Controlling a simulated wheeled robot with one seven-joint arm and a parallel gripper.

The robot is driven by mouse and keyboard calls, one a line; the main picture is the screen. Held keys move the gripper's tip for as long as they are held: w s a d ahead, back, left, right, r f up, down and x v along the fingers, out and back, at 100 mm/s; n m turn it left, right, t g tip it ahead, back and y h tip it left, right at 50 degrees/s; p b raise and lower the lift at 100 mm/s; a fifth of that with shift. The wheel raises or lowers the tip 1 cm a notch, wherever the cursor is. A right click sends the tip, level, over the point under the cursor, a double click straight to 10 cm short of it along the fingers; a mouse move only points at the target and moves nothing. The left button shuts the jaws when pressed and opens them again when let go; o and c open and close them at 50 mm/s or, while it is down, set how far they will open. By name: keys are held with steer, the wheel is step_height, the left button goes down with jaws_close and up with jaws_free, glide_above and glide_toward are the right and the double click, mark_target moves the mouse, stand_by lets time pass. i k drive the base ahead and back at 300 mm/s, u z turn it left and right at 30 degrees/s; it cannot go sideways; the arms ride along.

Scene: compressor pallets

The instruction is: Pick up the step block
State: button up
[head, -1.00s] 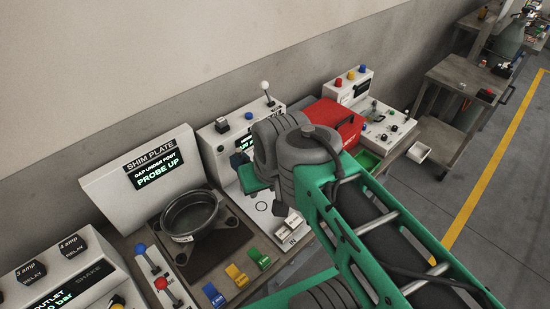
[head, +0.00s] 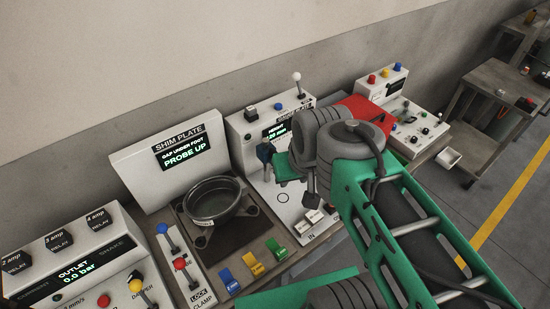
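No object can be surely told as the step block in the head view. Small blue (head: 228,281), yellow (head: 252,265) and green (head: 276,249) pieces with a bent, stepped shape stand in a row at the bench's front edge. Small pale blocks (head: 307,226) lie near the IN mark on the height gauge station (head: 245,128). My arm reaches over the right of this station. The grey wrist joints hide part of it, and my gripper's fingers do not show clearly, so I cannot tell whether they hold anything.
Left of the arm is the SHIM PLATE station (head: 160,160) with a dark round pan (head: 214,199). The OUTLET console (head: 80,262) and knobbed levers stand further left.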

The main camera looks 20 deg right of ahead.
mark_target(312, 219)
steer(key=z, duration=0.05)
steer(key=k, duration=0.5)
steer(key=u, duration=1.5)
steer(key=i, duration=0.25)
steer(key=u, duration=0.65)
